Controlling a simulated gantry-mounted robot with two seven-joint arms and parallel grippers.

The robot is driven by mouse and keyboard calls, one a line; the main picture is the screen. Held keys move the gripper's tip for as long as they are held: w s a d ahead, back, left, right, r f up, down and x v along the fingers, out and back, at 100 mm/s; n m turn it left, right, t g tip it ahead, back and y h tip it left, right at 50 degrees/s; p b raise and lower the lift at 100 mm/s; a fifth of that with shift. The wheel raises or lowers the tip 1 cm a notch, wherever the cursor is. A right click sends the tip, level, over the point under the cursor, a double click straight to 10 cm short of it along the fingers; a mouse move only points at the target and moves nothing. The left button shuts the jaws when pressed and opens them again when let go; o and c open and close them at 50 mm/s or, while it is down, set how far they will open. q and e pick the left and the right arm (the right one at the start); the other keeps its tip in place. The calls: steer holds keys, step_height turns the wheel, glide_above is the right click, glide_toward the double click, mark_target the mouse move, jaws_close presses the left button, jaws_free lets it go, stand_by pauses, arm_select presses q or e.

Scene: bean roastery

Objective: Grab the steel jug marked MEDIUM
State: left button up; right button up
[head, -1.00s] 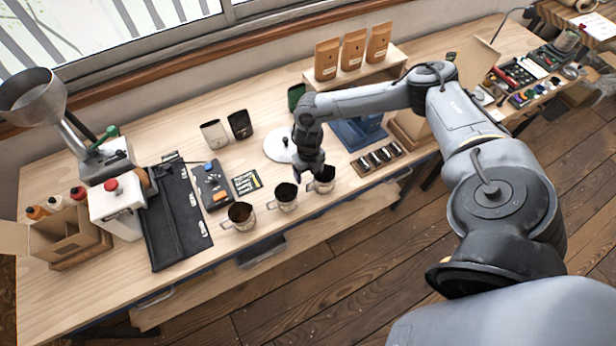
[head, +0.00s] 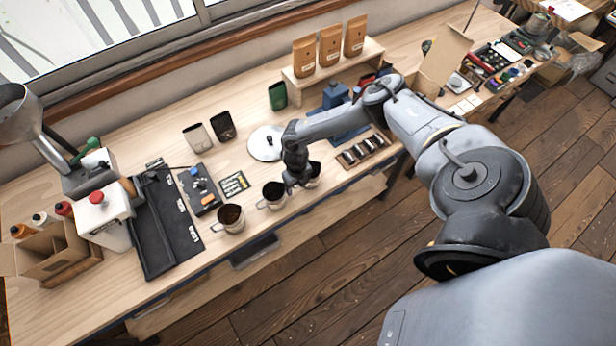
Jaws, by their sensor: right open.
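Three steel jugs with dark contents stand in a slanting row near the bench's front edge: a left jug (head: 230,219), a middle jug (head: 271,198) and a right jug (head: 314,178). No MEDIUM marking is readable on any of them from here. My right gripper (head: 296,184) points down, open, between the middle and right jugs. It covers part of the right jug. Its fingers are small and dark, and I cannot tell whether they touch a jug. My left gripper is not in view.
Behind the jugs lie a round white lid-like disc (head: 262,146) and a small dark card (head: 234,185). A rack of small cups (head: 362,151) sits right of the jugs. A black mat (head: 165,225) and a control box (head: 199,190) are to the left.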

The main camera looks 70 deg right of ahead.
steer(key=shift+f, duration=0.15)
steer(key=c, duration=1.3)
steer(key=shift+c, duration=0.2)
